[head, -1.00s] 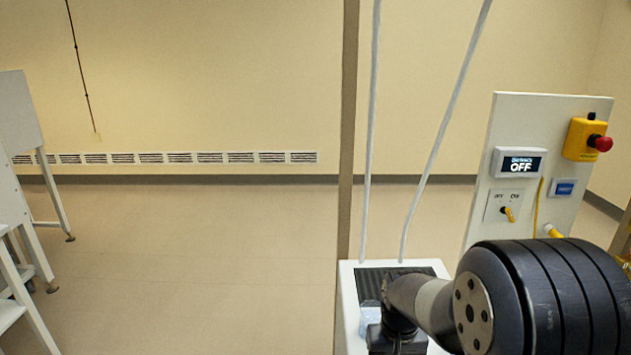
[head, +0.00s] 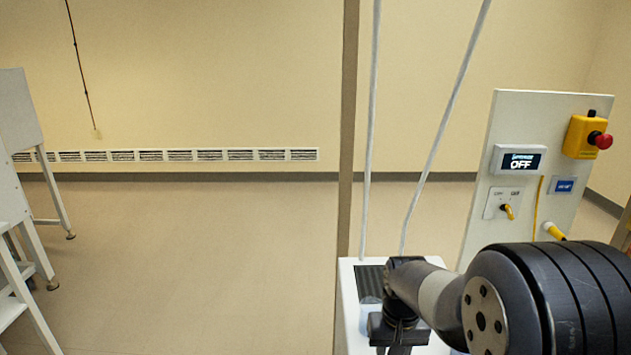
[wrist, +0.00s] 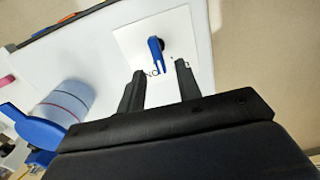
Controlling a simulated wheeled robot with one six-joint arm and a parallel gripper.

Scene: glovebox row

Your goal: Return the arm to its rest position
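My gripper (head: 398,345) is at the lower middle of the head view, in front of a white cabinet top, with its lower end cut off by the frame. In the wrist view, the two dark fingers of my gripper (wrist: 160,72) stand apart with a gap between them. Nothing is held. A blue lever (wrist: 156,52) on a white plate (wrist: 180,35) shows beyond the fingertips; I cannot tell its distance from them. My dark arm fills the lower right of the head view.
A white panel (head: 520,115) at the right carries a display (head: 519,161) reading OFF, a yellow-handled switch (head: 508,211) and a red stop button (head: 603,141). The white cabinet (head: 347,290) stands below. White stands (head: 15,175) are at the left. The middle floor (head: 190,260) is clear.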

